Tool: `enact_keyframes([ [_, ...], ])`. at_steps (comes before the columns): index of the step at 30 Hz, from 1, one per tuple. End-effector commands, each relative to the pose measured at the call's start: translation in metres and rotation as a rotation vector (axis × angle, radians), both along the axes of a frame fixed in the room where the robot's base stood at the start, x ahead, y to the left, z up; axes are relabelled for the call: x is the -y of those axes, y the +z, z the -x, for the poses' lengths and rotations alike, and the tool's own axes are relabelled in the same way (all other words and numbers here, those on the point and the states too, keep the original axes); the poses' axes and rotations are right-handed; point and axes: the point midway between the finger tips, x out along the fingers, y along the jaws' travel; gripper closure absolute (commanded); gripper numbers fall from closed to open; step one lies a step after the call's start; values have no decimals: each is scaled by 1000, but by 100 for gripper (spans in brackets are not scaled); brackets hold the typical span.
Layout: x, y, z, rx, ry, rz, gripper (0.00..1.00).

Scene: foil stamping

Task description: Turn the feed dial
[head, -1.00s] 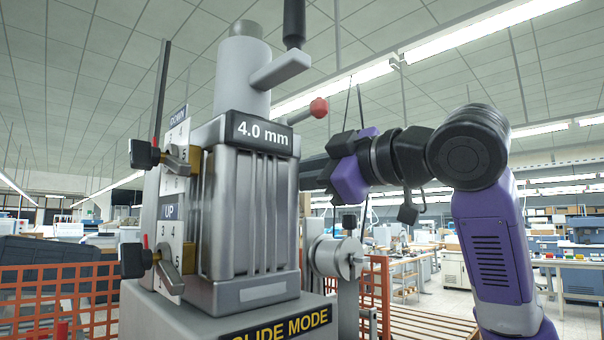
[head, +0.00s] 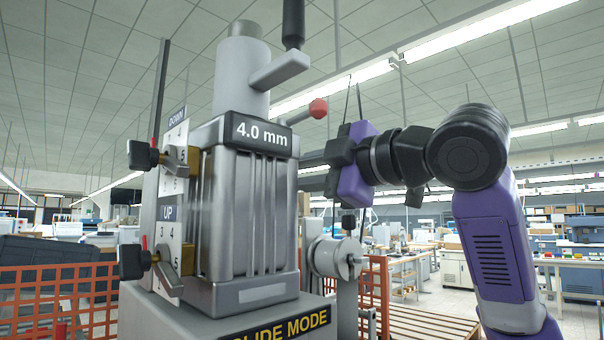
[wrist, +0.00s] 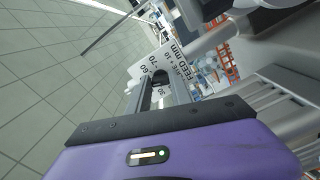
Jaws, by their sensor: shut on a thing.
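The feed scale (wrist: 185,58), a white plate marked "FEED mm" with numbers along its edge, shows in the wrist view beyond my fingers. A small dark knob, the feed dial (wrist: 159,76), sits in front of the plate between the fingertips. My gripper (wrist: 160,88) is shut on this dial. In the head view my gripper (head: 314,158) reaches in from the right, behind the right side of the grey press head (head: 253,215). The dial and scale are hidden there by the press.
The press carries a "4.0 mm" sign (head: 262,134), a red-knobbed lever (head: 318,108) just above my gripper, and UP and DOWN scales with clamp knobs at left. A grey roller (head: 336,258) sits below my gripper. Orange mesh fencing (head: 50,300) stands behind.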

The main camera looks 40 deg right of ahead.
Motion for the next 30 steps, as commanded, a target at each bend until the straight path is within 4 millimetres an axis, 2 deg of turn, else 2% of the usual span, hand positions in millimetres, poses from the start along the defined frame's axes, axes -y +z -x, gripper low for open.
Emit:
enact_keyframes([
  [6,-1,-1,0,-3,1,0,100],
  [7,-1,-1,0,-3,1,0,69],
  [9,-1,-1,0,-3,1,0,55],
  [10,-1,-1,0,-3,1,0,53],
  [20,0,-1,2,-1,0,-1,53],
  [23,0,-1,10,0,0,0,53],
  [30,0,-2,50,3,-1,0,53],
])
